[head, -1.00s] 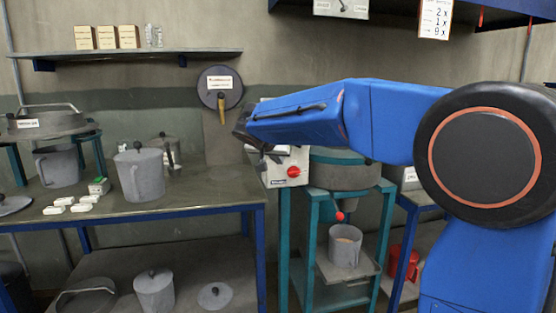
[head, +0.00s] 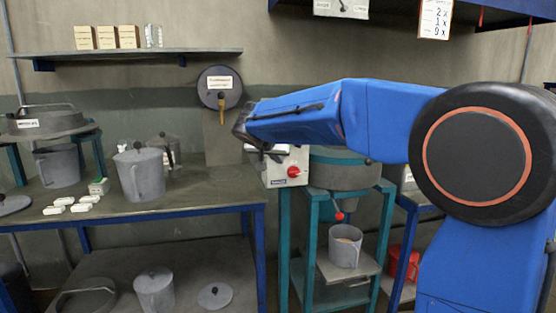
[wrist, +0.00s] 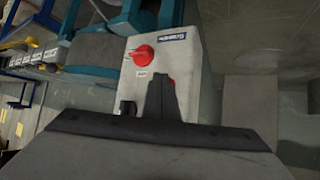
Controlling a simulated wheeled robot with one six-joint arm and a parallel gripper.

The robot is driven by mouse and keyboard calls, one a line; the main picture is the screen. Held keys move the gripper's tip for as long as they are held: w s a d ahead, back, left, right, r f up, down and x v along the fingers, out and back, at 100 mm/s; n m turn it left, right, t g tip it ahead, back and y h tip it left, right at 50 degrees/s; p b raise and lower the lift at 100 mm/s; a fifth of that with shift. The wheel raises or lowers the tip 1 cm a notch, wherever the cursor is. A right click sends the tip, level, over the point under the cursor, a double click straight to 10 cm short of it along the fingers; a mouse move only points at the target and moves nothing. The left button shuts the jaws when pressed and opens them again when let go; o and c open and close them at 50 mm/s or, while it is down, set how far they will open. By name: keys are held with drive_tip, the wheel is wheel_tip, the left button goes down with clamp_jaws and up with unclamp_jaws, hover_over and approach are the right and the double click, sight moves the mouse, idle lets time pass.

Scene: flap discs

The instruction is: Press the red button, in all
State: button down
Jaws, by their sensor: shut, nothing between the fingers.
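A grey control box (head: 273,174) stands beyond my gripper, with a red rotary knob (head: 293,171) on its front. In the wrist view the box (wrist: 190,55) fills the middle, with the red knob (wrist: 145,54) left of my fingertips. A bit of red, possibly the red button (wrist: 173,83), shows just right of my fingertips and is mostly hidden by them. My gripper (wrist: 161,80) is shut and empty, pointing at the box face. Whether it touches is unclear. In the head view my gripper (head: 272,152) is in front of the box's upper part.
A black part (wrist: 127,107) protrudes at the box's lower left in the wrist view. A teal stand (head: 312,240) carries a grey vessel (head: 345,172) right of the box. A table (head: 205,195) with a lidded jug (head: 140,174) stands at left.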

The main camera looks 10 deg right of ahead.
drive_tip(key=shift+w, duration=0.15)
idle(0.5)
drive_tip(key=shift+s, duration=0.85)
drive_tip(key=shift+s, duration=0.1)
drive_tip(key=s, duration=0.5)
drive_tip(key=shift+w, duration=0.1)
idle(0.5)
